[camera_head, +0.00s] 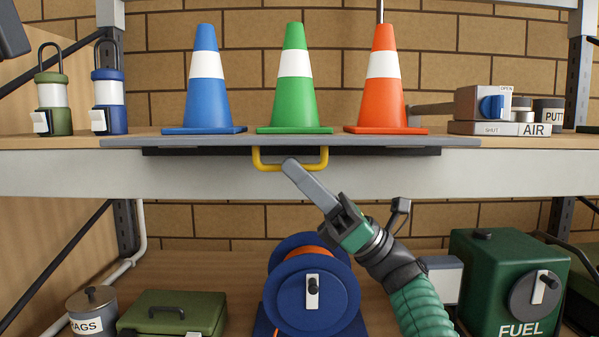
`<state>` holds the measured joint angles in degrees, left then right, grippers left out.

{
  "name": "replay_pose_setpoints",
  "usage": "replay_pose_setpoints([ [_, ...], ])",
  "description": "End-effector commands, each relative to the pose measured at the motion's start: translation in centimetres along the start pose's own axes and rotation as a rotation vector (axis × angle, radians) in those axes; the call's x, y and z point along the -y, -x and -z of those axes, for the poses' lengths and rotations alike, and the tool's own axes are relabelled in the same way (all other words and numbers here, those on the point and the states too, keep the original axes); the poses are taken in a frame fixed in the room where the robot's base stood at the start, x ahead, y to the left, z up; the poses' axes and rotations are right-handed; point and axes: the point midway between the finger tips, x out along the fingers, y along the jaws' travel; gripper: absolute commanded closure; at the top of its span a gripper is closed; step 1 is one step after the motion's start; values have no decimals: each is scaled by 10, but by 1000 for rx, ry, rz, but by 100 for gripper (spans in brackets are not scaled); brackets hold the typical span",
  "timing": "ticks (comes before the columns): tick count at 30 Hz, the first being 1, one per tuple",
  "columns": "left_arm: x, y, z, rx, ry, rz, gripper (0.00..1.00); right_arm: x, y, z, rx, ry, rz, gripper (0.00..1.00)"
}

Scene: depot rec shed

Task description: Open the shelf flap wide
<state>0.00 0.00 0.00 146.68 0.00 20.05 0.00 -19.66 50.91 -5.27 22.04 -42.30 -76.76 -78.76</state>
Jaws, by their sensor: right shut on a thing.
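The shelf flap (215,141) is a thin grey panel along the front edge of the upper shelf (60,170). I see it nearly edge-on, about level, with a dark strip (195,151) just under it. Its yellow handle (262,160) hangs at the middle of the front edge. My right gripper (291,165) reaches up from the lower right and is shut on the handle; its fingers hide part of the bar. My left gripper is not visible.
Blue (205,90), green (294,90) and orange (384,90) cones stand just behind the flap. Lanterns (108,100) stand left, a valve box (485,102) right. Below are a blue reel (312,290), a green case (172,312) and a fuel can (490,270).

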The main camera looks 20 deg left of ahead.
Motion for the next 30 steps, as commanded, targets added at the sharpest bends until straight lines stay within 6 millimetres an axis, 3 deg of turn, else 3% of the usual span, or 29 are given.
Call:
replay_pose_setpoints([
  [8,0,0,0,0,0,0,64,2,1,0,1,-1,6,100],
  [9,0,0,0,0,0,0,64,2,1,0,1,-1,6,87],
  [14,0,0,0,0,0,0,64,1,0,0,1,-1,4,67],
  [23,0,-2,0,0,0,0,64,0,2,0,0,0,2,67],
  [26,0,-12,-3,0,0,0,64,1,14,3,0,0,3,67],
  [30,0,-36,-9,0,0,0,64,2,50,7,-1,1,5,67],
])
